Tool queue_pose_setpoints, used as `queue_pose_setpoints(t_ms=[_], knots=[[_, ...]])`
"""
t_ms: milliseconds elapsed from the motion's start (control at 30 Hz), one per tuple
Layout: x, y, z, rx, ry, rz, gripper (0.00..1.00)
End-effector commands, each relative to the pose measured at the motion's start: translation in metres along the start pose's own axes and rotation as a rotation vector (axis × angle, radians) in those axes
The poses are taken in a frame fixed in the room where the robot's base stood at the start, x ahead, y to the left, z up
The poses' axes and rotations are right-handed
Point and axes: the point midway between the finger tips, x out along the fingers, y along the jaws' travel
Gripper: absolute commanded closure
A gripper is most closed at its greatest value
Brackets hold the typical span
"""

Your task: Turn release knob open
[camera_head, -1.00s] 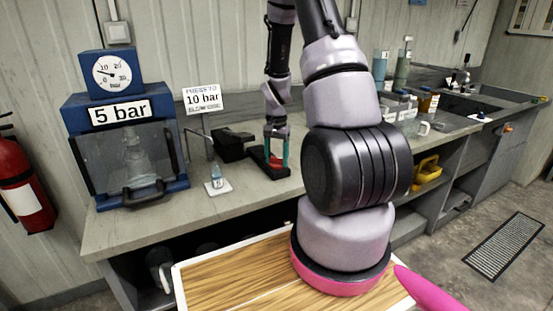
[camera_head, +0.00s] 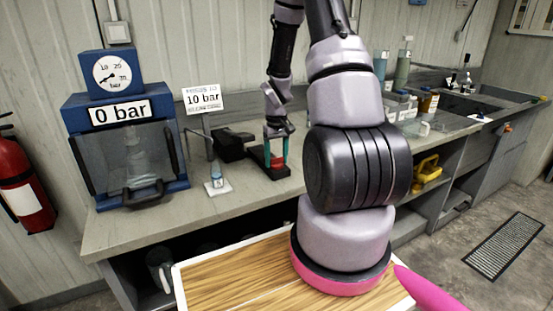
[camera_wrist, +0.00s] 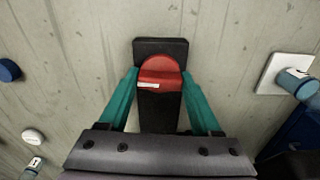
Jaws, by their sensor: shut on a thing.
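The release knob (camera_wrist: 160,68) is red with a pale stripe and sits on a black base (camera_wrist: 160,47) on the bench. It also shows in the head view (camera_head: 277,163). My gripper (camera_wrist: 160,82) points down over it, with one teal finger on each side, shut on the knob. In the wrist view the pale stripe lies nearly level across the picture. The blue pressure chamber (camera_head: 122,150) stands at the left of the bench, its display (camera_head: 120,111) reading 0 bar. A clear vessel is behind the chamber's window.
A sign (camera_head: 203,99) reading 10 bar stands behind a small bottle on a white pad (camera_head: 218,187). A black block (camera_head: 232,145) is left of the knob. Bottles and containers fill the bench at right. A fire extinguisher (camera_head: 20,185) hangs far left.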

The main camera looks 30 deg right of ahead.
Motion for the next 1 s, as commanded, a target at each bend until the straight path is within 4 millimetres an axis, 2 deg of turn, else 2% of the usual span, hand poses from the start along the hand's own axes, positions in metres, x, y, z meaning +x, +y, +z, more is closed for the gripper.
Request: queue_pose_setpoints(t_ms=[300, 733, 767, 800, 833, 1000], knots=[[-0.0001, 0.0002, -0.0003, -0.077, 0.001, 0.000, 0.91], [0.0000, 0.0001, -0.0001, -0.084, 0.000, 0.000, 0.91], [0.0000, 0.0001, -0.0001, -0.084, 0.000, 0.000, 0.24], [0.0000, 0.0001, -0.0001, -0.083, 0.000, 0.000, 0.08], [0.0000, 0.0001, -0.0001, -0.083, 0.000, 0.000, 0.05], [0.0000, 0.0001, 0.0000, -0.082, 0.000, 0.000, 0.05]])
